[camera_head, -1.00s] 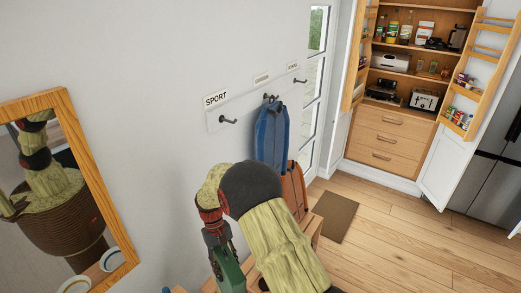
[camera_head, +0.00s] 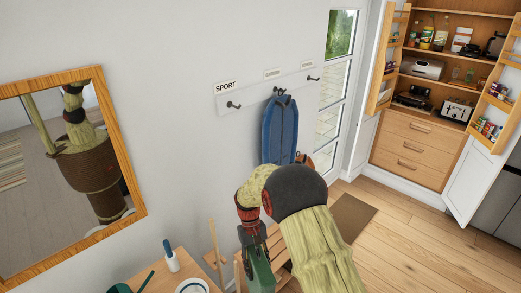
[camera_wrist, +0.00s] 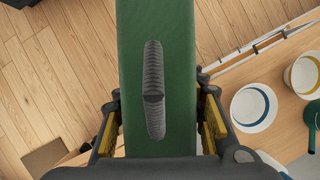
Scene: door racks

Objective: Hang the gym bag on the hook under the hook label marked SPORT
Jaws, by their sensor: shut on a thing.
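The SPORT label (camera_head: 225,87) is on the white wall rail, and a bare dark hook (camera_head: 234,105) sits just below it. The green gym bag (camera_head: 258,274) hangs from my gripper (camera_head: 252,236), low and below the rail. In the wrist view the green bag (camera_wrist: 180,60) with its grey ribbed handle (camera_wrist: 154,85) lies between the two fingers of my gripper (camera_wrist: 158,130). The gripper is shut on the bag. The bag's lower part is cut off by the head view's bottom edge.
A blue bag (camera_head: 280,130) hangs on the middle hook. The right hook (camera_head: 313,78) is bare. A mirror (camera_head: 140,190) is at left. A wooden bench (camera_head: 240,270) is behind the bag.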

